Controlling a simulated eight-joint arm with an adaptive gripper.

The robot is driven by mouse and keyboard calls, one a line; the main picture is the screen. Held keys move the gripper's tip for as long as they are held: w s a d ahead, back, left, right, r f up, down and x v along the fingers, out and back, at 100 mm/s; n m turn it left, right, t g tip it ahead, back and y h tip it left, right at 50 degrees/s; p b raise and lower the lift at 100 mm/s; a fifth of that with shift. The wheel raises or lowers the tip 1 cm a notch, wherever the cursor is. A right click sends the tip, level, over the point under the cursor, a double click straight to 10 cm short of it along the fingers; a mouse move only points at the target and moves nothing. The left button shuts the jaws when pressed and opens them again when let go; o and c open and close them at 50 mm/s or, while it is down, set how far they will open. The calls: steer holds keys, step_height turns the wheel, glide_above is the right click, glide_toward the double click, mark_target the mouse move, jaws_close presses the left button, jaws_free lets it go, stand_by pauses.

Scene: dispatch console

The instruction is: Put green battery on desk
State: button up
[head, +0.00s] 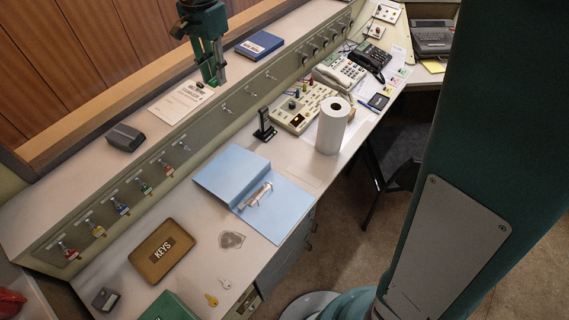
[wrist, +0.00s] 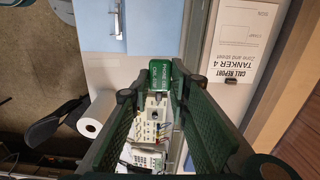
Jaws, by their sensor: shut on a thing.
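My gripper (head: 213,78) hangs above the raised shelf behind the desk (head: 190,208), beside the paper in the head view. In the wrist view my gripper (wrist: 166,85) is shut on the green battery (wrist: 160,70), a small green block with white lettering between the fingertips. The head view does not show the battery clearly, as the green fingers hide it or blend with it. The lower desk top lies in front of the shelf, below a row of hooks.
The desk holds a brown KEYS tray (head: 160,252), an open blue binder (head: 230,172), a small black stand (head: 264,128), a paper roll (head: 333,126) and phones (head: 339,72). The shelf holds a report sheet (head: 180,103), a blue book (head: 259,44) and a dark box (head: 125,137).

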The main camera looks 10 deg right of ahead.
steer(key=s+d+f+b, duration=0.15)
steer(key=d+b, duration=0.25)
steer(key=d, duration=1.6)
glide_above(285, 160)
step_height(285, 160, down, 28)
steer(key=shift+f, duration=0.65)
steer(key=shift+f, duration=0.1)
steer(key=shift+f+b, duration=0.5)
steer(key=shift+f, duration=2.55)
steer(key=shift+f+b, duration=0.3)
steer(key=shift+f, duration=1.55)
steer(key=shift+f, duration=0.2)
